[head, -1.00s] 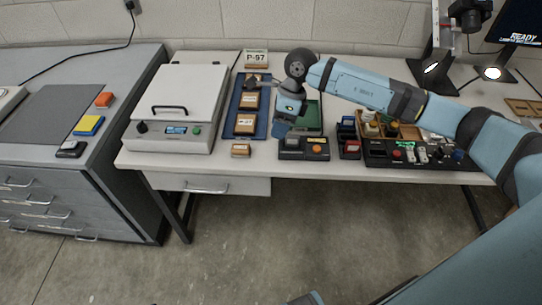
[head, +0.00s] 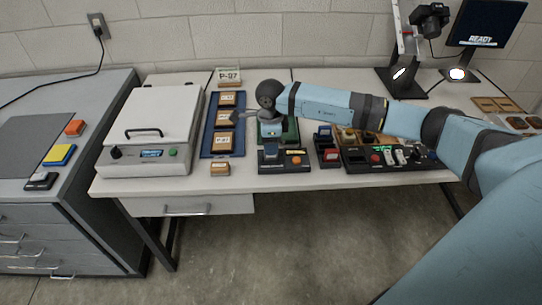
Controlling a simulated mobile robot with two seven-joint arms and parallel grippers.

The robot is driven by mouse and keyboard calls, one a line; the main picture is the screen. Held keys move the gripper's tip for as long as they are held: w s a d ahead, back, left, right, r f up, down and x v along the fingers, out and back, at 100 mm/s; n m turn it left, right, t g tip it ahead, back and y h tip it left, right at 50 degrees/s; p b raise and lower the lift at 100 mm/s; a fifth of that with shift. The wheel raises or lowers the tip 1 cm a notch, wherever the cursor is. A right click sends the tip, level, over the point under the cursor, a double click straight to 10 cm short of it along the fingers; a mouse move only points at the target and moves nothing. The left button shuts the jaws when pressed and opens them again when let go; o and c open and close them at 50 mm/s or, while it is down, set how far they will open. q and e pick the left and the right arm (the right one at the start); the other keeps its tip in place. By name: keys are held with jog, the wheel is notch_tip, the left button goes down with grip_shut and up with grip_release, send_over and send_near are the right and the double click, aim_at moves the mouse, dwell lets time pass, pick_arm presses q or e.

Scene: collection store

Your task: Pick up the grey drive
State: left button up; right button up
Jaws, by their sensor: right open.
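Small light stick-like pieces, which may include the grey drive (head: 389,157), stand on a black board (head: 365,163) at the right of the bench. They are too small for me to tell which one is the grey drive. My right arm reaches in from the right across the bench. My left gripper is out of view.
A white lidded machine (head: 150,135) stands left, beside a blue tray (head: 208,143) of labelled wooden blocks. Small dark bins (head: 328,155) stand between the black box and the board. A monitor (head: 487,24) and camera stand are at the back right. Floor in front is clear.

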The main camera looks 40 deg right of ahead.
notch_tip(320, 180, down, 5)
jog(key=shift+d+r, duration=0.1)
jog(key=shift+r, duration=0.1)
grip_shut()
jog(key=shift+r, duration=0.15)
